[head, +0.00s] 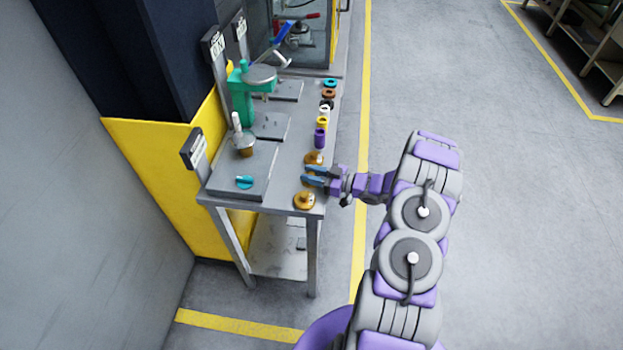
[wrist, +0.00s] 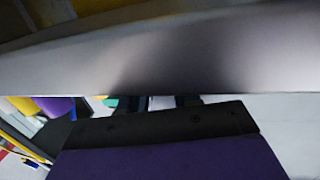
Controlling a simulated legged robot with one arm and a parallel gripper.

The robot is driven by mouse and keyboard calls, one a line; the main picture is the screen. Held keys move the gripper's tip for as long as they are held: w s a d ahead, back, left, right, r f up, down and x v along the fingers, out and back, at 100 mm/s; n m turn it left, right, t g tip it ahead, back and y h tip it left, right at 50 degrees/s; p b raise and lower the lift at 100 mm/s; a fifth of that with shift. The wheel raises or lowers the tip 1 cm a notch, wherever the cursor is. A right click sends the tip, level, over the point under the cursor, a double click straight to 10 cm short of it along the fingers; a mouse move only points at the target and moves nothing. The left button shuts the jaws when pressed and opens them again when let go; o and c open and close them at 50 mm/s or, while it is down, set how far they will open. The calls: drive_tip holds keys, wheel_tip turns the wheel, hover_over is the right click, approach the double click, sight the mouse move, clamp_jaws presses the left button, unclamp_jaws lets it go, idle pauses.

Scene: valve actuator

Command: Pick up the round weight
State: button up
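Two brass-coloured round pieces that look like weights lie along the table's right edge in the head view. One round weight (head: 304,201) is at the near corner, and another round weight (head: 314,158) is a little farther back. I cannot tell which one the task names. My gripper (head: 304,175) reaches in from the right over the table edge, between these two pieces. Its two blue fingers are apart, and I see no piece clearly held. In the wrist view my gripper's dark fingertips (wrist: 158,102) show a gap, mostly hidden behind a broad grey band.
The grey table (head: 285,185) carries a row of coloured rings, including a purple one (head: 320,138), along its right edge.

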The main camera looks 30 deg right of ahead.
drive_tip(key=shift+a, duration=0.3)
clamp_jaws()
drive_tip(key=shift+d+r, duration=0.1)
